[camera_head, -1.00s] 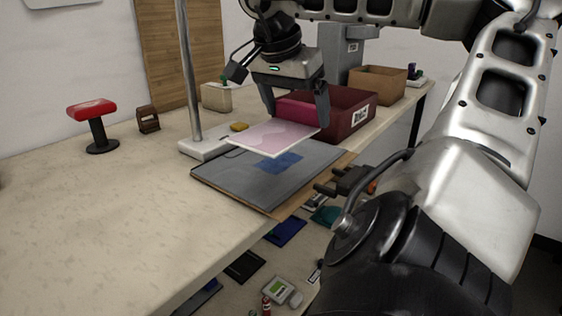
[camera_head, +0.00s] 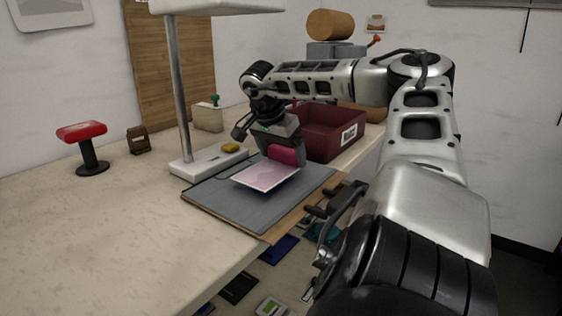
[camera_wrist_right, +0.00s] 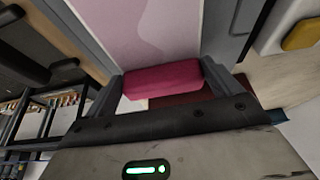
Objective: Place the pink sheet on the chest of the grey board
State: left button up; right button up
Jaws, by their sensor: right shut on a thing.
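The pale pink sheet (camera_head: 265,177) has a thick magenta grip block (camera_head: 284,155) at its back edge. My right gripper (camera_head: 285,150) is shut on that block, and both fingers show around the block in the wrist view (camera_wrist_right: 160,82). The sheet lies flat over the middle of the grey board (camera_head: 222,206); whether it touches the board or hovers just above, I cannot tell. The blue patch on the board is hidden. In the wrist view the sheet (camera_wrist_right: 150,25) has a fainter shape printed on it. My left gripper is not in view.
A dark red bin (camera_head: 328,130) stands just behind and right of the gripper. A metal post (camera_head: 181,95) on a white base (camera_head: 190,168) rises behind the board. A yellow item (camera_head: 230,147) lies on that base.

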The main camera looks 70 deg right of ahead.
aim_at(270, 171)
jog(key=shift+f, duration=1.3)
jog(key=shift+f, duration=0.15)
jog(key=o, duration=0.7)
jog(key=p+v, duration=0.1)
jog(key=v, duration=1.1)
jog(key=shift+r, duration=0.2)
jog(key=shift+s, duration=0.1)
